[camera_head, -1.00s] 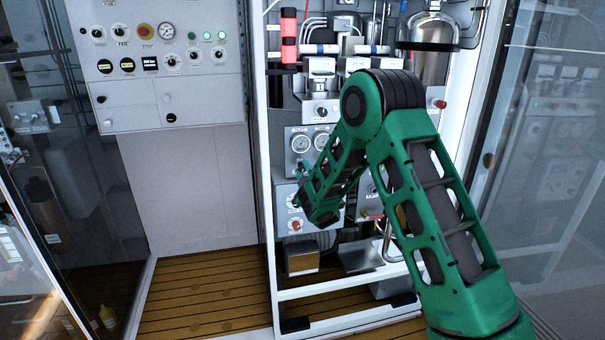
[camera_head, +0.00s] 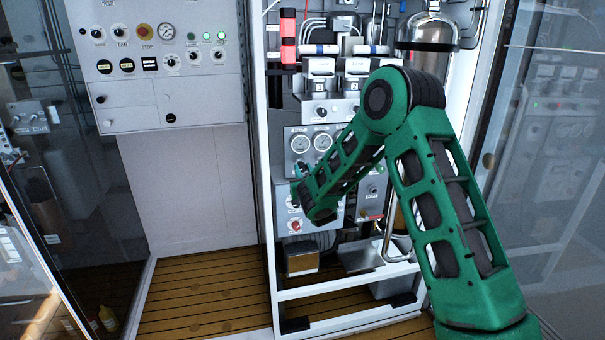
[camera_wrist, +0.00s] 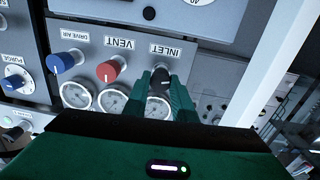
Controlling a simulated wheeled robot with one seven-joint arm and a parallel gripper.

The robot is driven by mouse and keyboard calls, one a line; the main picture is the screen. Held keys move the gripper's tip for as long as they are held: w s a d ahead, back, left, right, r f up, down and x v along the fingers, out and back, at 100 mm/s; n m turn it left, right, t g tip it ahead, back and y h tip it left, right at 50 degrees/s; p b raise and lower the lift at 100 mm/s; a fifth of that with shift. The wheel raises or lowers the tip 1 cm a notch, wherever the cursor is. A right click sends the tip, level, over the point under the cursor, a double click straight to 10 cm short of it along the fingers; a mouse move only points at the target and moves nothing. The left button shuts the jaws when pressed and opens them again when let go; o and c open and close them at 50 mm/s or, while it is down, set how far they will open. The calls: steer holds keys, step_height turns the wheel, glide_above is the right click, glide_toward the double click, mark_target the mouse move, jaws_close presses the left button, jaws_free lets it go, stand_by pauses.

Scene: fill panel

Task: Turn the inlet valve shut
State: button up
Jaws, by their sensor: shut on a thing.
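The inlet valve is a black knob (camera_wrist: 160,80) beside the INLET label (camera_wrist: 165,50) on a grey panel, in the wrist view. My gripper (camera_wrist: 162,92) has its green fingers on both sides of this knob and is shut on it. The fingers and wrist hide part of the knob. In the head view my forearm reaches down to the left to the panel in the white-framed rack. There the inlet knob is hidden and the jaws are not clear.
A red knob (camera_wrist: 111,70) marked VENT and a blue knob (camera_wrist: 66,61) marked DRIVE AIR sit close by in a row. Several round gauges (camera_wrist: 112,99) line the panel beside them. A white frame post (camera_wrist: 281,55) stands to the right in the wrist view.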

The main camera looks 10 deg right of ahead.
steer(key=m, duration=0.5)
steer(key=shift+s+f+m, duration=0.1)
steer(key=shift+f+m, duration=0.25)
steer(key=shift+m, duration=0.05)
steer(key=m, duration=0.5)
steer(key=shift+g, duration=0.4)
steer(key=m, duration=0.5)
steer(key=shift+y, duration=0.3)
steer(key=shift+m, duration=2.4)
steer(key=o, duration=1)
steer(key=shift+r, duration=0.15)
